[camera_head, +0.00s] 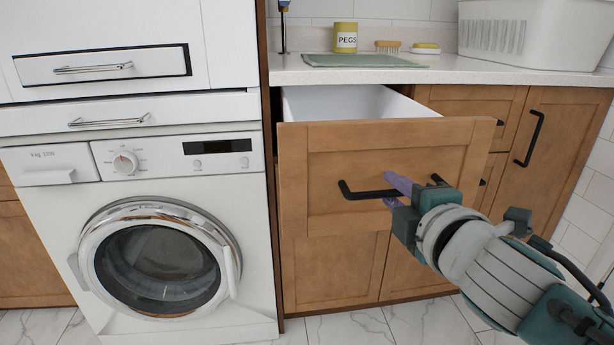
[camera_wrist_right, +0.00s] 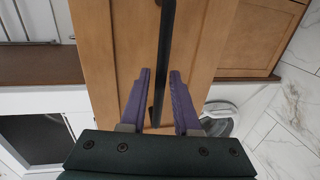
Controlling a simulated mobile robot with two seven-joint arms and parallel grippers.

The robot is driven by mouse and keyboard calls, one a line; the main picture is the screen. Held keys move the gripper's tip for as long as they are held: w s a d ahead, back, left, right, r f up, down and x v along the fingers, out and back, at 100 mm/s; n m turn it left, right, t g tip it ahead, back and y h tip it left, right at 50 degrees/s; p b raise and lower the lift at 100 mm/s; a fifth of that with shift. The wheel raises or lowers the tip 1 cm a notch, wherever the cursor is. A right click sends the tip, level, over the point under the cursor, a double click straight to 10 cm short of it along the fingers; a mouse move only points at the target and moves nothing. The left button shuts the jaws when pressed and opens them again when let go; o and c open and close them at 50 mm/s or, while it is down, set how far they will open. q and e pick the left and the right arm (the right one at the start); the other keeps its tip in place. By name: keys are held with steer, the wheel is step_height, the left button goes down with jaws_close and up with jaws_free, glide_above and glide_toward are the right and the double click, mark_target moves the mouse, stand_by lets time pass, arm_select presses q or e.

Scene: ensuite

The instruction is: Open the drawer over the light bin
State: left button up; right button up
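The wooden drawer (camera_head: 330,165) under the worktop stands pulled out, and its white inside (camera_head: 350,102) shows from above. Its black bar handle (camera_head: 362,194) is on the front. My right gripper (camera_head: 394,190) is at the handle, with its purple fingers on either side of the bar. In the right wrist view the handle (camera_wrist_right: 165,50) runs between the two fingers (camera_wrist_right: 160,95), with a gap visible on each side. My left gripper is not in view. I cannot make out a light bin.
A washing machine (camera_head: 180,170) stands left of the drawer. The worktop (camera_head: 290,72) holds a green board (camera_head: 365,61), a yellow pegs tin (camera_head: 345,38), a brush (camera_head: 388,46) and a white basket (camera_head: 530,35). Another cupboard door (camera_head: 555,150) is on the right. Marble floor tiles (camera_head: 345,328) lie below.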

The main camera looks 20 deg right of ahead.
steer(key=shift+o, duration=0.9)
steer(key=p+v, duration=0.2)
steer(key=v, duration=0.8)
